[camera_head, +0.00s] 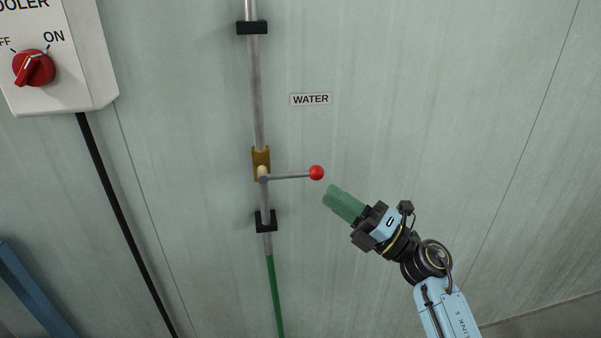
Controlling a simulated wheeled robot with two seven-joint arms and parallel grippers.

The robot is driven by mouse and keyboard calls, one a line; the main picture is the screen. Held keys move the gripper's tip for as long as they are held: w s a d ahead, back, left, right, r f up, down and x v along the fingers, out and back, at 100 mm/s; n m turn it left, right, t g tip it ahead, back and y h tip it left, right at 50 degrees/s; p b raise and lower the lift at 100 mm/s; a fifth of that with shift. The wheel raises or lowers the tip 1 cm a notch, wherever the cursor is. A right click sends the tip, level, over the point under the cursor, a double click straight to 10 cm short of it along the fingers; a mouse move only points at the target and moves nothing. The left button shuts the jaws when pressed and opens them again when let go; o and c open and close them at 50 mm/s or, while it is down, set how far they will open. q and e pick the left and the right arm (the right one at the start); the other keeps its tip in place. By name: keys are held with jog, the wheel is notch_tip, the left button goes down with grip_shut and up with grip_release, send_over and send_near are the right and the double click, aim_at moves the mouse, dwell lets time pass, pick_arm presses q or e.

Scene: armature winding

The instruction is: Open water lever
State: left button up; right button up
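The water lever (290,176) is a thin grey rod with a red ball knob (316,172) at its right end. It points right, about level and across the pipe, from a brass valve (261,160) on a vertical grey pipe (257,90). A "WATER" label (311,99) is on the wall above and right of it. My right gripper (333,197) has green fingers and is just below and right of the red knob, apart from it in the picture. Its fingers lie close together, and the gap between them is not clear. My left gripper is not in view.
A cooler switch box (75,70) with a red knob (34,68) is at the upper left, with a black cable (125,220) running down. Black clamps (252,27) hold the pipe. A green hose (273,290) continues below. The wall right of the label is clear.

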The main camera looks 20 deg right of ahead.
aim_at(300, 173)
jog(key=x, duration=0.9)
jog(key=shift+p, duration=0.3)
grip_shut()
jog(key=shift+r, duration=0.1)
